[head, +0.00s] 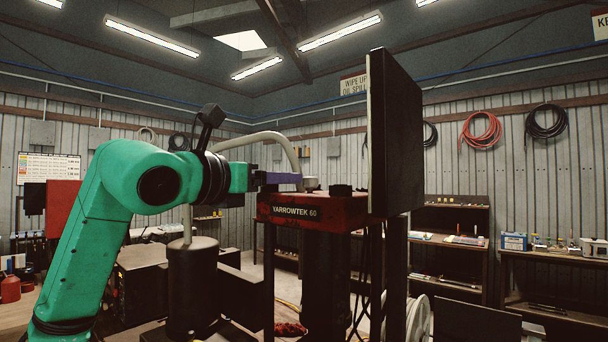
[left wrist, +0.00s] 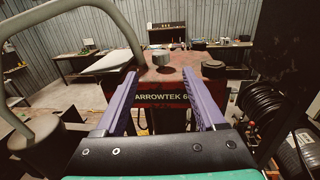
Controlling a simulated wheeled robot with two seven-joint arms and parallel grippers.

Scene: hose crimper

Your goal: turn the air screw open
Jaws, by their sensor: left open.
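The red-topped crimper (head: 310,211) marked "YARROWTEK 60" stands at the middle of the head view. A short grey round cap (left wrist: 160,57), possibly the air screw, sits on its red top in the left wrist view and shows in the head view (head: 311,183). My left gripper (head: 282,178) is at the top left edge of the crimper. In the left wrist view its purple fingers (left wrist: 160,77) are spread wide and empty. The cap lies beyond the fingertips, in line with the gap, apparently untouched. My right gripper is not in view.
A tall dark panel (head: 394,132) stands at the crimper's right. A pale curved hose (head: 262,138) arches behind my left gripper; it also crosses the left wrist view (left wrist: 100,18). A dark cylinder (head: 192,287) stands at front left. A low black disc (head: 341,189) sits on the red top.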

